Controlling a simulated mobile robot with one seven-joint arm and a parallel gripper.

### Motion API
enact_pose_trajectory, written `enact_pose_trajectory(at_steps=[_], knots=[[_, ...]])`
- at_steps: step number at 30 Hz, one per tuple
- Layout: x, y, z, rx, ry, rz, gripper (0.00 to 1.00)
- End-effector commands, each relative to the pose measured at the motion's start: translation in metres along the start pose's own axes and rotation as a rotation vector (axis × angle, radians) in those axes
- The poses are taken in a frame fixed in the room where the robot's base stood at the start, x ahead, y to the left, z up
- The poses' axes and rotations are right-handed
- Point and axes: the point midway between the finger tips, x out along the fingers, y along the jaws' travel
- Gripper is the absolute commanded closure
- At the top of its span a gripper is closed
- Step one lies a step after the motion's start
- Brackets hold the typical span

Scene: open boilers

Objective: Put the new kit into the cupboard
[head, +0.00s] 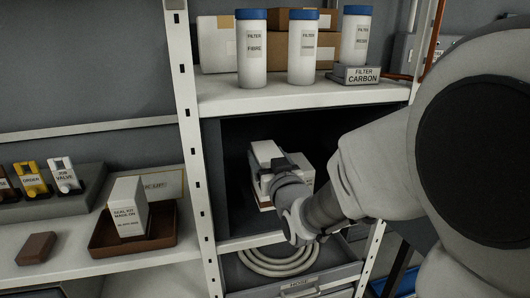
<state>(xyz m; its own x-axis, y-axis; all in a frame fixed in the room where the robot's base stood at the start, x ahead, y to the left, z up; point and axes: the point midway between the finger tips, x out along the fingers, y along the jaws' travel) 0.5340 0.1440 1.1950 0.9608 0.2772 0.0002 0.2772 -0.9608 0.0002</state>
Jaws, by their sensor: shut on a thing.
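My gripper (274,168) reaches into the dark open cupboard (236,134) under the filter shelf. It is shut on a white box (265,152). My fingers and wrist hide part of the box, and no label can be read on it. More white surface and a brownish lower edge show around my gripper; I cannot tell whether they belong to a second box or whether the held box touches the cupboard floor. A white carton labelled as a seal kit (128,206) stands upright in a brown tray (165,240) on the left bench.
White, blue-capped filter bottles (302,50) and brown cartons (330,48) stand on the shelf above. A white upright post (192,120) borders the cupboard's left side. Below lies a coiled hose (278,262) in a drawer. A brown block (36,248) and tags (62,176) are at left.

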Motion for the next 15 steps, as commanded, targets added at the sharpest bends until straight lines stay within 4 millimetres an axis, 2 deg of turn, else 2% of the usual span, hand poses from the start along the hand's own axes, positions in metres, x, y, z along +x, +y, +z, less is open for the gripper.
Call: enact_pose_trajectory(at_steps=[3,7,15], knots=[[0.019,-0.004,0.012,-0.001,-0.002,0.0,1.0],[0.034,-0.007,0.021,-0.001,0.0,0.001,1.0],[0.044,-0.01,0.035,0.0,-0.001,0.0,1.0]])
